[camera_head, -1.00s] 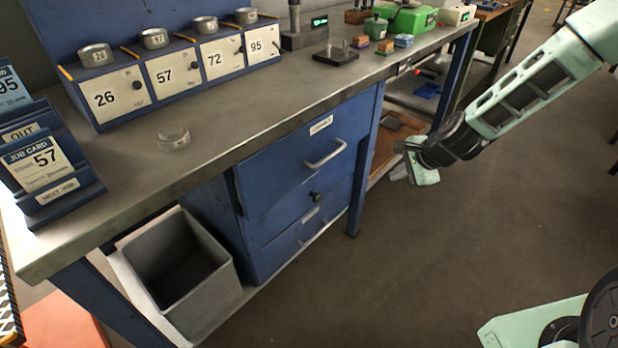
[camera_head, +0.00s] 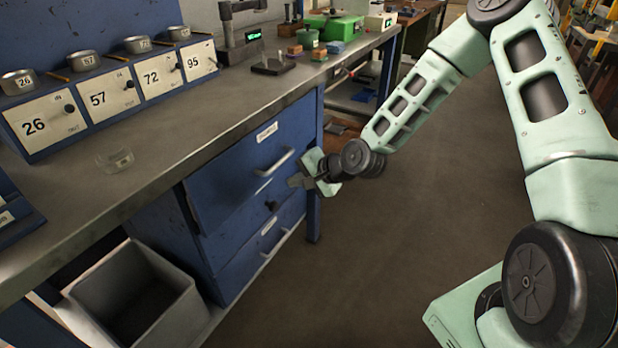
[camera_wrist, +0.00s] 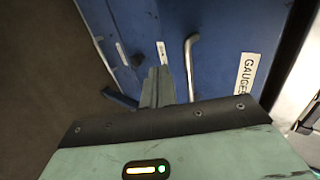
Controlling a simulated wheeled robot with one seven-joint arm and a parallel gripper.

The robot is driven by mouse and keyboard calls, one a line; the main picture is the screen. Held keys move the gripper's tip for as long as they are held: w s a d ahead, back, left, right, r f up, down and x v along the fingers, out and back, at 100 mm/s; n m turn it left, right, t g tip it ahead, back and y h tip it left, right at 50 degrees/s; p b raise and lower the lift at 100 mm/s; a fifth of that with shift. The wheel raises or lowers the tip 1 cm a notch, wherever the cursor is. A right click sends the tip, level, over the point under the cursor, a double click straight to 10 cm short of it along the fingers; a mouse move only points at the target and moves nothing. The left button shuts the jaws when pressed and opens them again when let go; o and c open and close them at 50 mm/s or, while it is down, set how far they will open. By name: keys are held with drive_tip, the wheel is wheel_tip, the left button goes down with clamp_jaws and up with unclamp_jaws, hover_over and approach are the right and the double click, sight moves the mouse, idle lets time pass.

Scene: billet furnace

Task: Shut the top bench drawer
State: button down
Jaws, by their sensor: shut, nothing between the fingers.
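The top bench drawer (camera_head: 225,178) is blue, with a pale label and a silver bar handle (camera_head: 273,163). Its front seems to stand slightly out from the cabinet, with a dark gap at its left edge. In the wrist view the GAUGES label (camera_wrist: 246,75) and the handle (camera_wrist: 190,65) show close ahead. My gripper (camera_head: 297,182) is shut and empty, just right of and below the handle in the head view. Its fingers (camera_wrist: 160,88) point at the blue front beside the handle. I cannot tell whether they touch it.
A lower drawer (camera_head: 240,265) with its own handle sits beneath, with a dark knob (camera_head: 271,205) above it. A grey bin (camera_head: 135,300) stands left of the cabinet. The benchtop (camera_head: 200,130) overhangs the drawers and holds numbered boxes and a glass dish.

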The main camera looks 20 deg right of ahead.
drive_tip(key=shift+w+a+f, duration=0.1)
drive_tip(key=shift+w+a, duration=0.65)
drive_tip(key=shift+w, duration=0.3)
drive_tip(key=shift+w+a, duration=0.75)
drive_tip(key=shift+w, duration=0.3)
drive_tip(key=w+a, duration=0.2)
drive_tip(key=w, duration=0.1)
drive_tip(key=shift+w+a, duration=0.2)
drive_tip(key=shift+a, duration=0.05)
drive_tip(key=shift+w+a, duration=0.1)
drive_tip(key=shift+w, duration=0.05)
